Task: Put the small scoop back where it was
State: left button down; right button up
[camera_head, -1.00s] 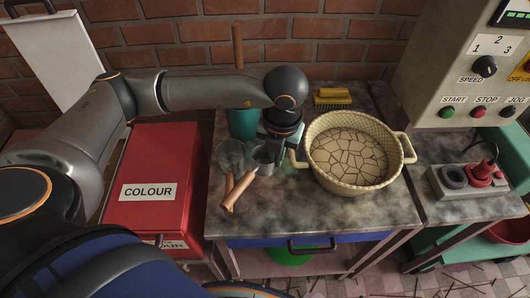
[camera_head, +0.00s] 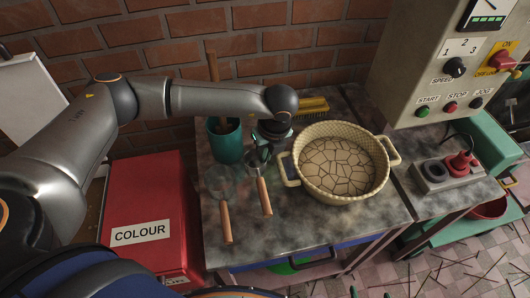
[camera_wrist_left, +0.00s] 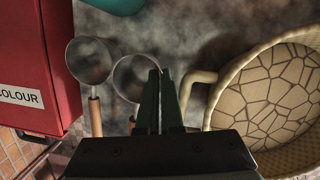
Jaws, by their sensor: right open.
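The small scoop (camera_head: 265,196), with a round metal bowl and wooden handle, is at my left gripper (camera_head: 264,149). In the left wrist view the fingers (camera_wrist_left: 160,72) are almost together at the right rim of its bowl (camera_wrist_left: 136,78), and look shut on that rim. Its handle points toward the front of the table; I cannot tell whether it touches the table. A larger scoop (camera_head: 226,222) with a wooden handle lies to its left, roughly parallel; it also shows in the left wrist view (camera_wrist_left: 88,60).
A teal pot (camera_head: 226,146) stands behind the scoops. A wicker basket (camera_head: 290,182) with two handles is close on the right. A yellow brush (camera_head: 312,106) lies at the back. A red COLOUR box (camera_head: 150,205) stands left of the table. The front of the tabletop is clear.

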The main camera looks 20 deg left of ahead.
aim_at(265, 168)
pick_arm(q)
jog(key=shift+s+d+b+x, duration=0.1)
jog(key=shift+d+b+x, duration=0.1)
jog(key=shift+b+x, duration=0.55)
jog(key=shift+s+d+b+x, duration=0.15)
jog(key=shift+b+x, duration=0.2)
jog(key=shift+x, duration=0.8)
jog(key=shift+s+d+b+x, duration=0.1)
jog(key=shift+d+b+x, duration=0.1)
jog(key=shift+b+x, duration=0.6)
jog(key=shift+f, duration=0.3)
jog(key=shift+f+b, duration=0.35)
jog(key=shift+f, duration=0.3)
jog(key=c, duration=1)
grip_release()
jog(key=shift+r, duration=0.1)
